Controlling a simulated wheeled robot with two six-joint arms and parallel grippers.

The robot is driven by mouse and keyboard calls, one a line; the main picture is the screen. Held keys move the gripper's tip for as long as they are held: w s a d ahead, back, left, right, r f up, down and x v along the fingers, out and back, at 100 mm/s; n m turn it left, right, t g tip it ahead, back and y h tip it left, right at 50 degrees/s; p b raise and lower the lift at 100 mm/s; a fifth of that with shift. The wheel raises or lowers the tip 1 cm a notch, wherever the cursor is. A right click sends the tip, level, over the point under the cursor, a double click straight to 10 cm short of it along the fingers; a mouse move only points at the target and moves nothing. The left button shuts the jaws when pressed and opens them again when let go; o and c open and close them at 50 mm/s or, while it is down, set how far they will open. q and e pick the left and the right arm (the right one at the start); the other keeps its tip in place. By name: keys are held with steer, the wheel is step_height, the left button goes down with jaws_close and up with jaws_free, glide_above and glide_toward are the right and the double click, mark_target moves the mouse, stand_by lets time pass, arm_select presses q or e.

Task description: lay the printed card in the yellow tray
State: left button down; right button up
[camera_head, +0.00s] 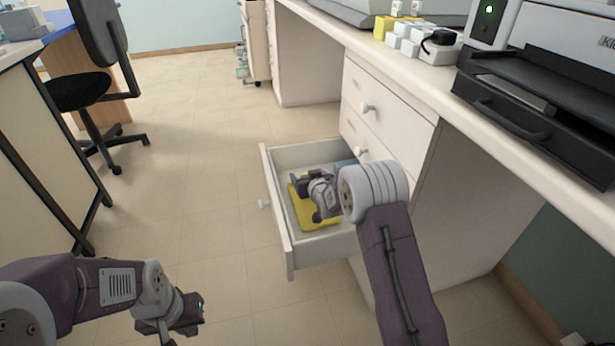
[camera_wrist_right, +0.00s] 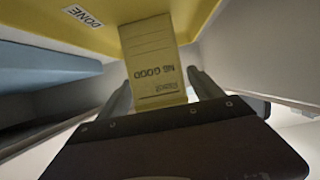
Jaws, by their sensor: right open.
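The yellow tray (camera_head: 303,214) lies inside the open drawer; its yellow surface with a "DONE" label also shows in the right wrist view (camera_wrist_right: 140,35). The printed card (camera_wrist_right: 153,62) is pale yellow with dark lettering. It lies between the fingers of my right gripper (camera_wrist_right: 163,88), its far part over the yellow tray; I cannot tell whether it rests flat. The right gripper also shows over the tray in the head view (camera_head: 306,197), its fingers apart. My left gripper (camera_head: 184,322) is low at the left, over the floor, away from the drawer; its jaw opening is unclear.
The pulled-out drawer (camera_head: 290,252) has raised walls around the tray. A blue thing (camera_wrist_right: 40,65) lies beside the tray. The white bench (camera_head: 430,70) carries small boxes and a black-and-white machine (camera_head: 540,90). A black chair (camera_head: 80,90) stands at the back left.

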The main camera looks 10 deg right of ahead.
steer(key=shift+s+r+p, duration=0.25)
steer(key=shift+r+p, duration=0.1)
steer(key=shift+r, duration=0.05)
steer(key=p+v, duration=0.3)
steer(key=v, duration=0.4)
steer(key=shift+f, duration=0.1)
